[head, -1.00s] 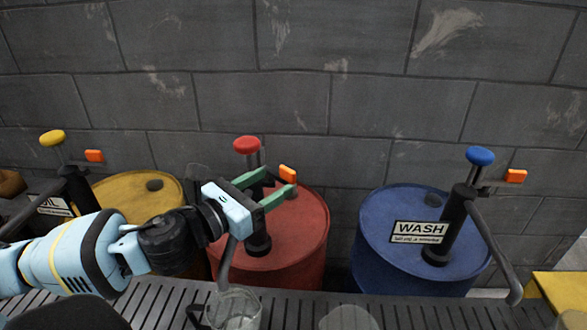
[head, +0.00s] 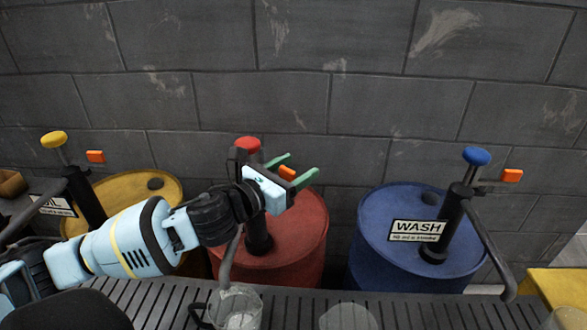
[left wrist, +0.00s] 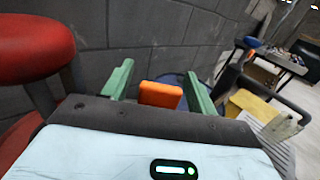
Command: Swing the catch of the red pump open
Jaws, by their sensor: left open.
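The red pump stands on the red drum (head: 300,235), with a red knob (head: 247,144) on top; the knob also shows at the left of the left wrist view (left wrist: 35,45). Its orange catch (head: 287,173) sits to the right of the knob, partly behind my gripper in the head view. My left gripper (head: 291,170) is open, its green fingers pointing away toward the wall. In the left wrist view, the orange catch (left wrist: 161,94) lies between the two green fingers, with gaps at both sides. My right gripper is not in view.
A yellow drum (head: 150,190) with a yellow-knobbed pump stands left, and a blue drum (head: 385,262) labelled WASH stands right. A clear jug (head: 238,308) and another glass vessel (head: 348,318) stand on the slatted grating in front. A grey block wall is behind.

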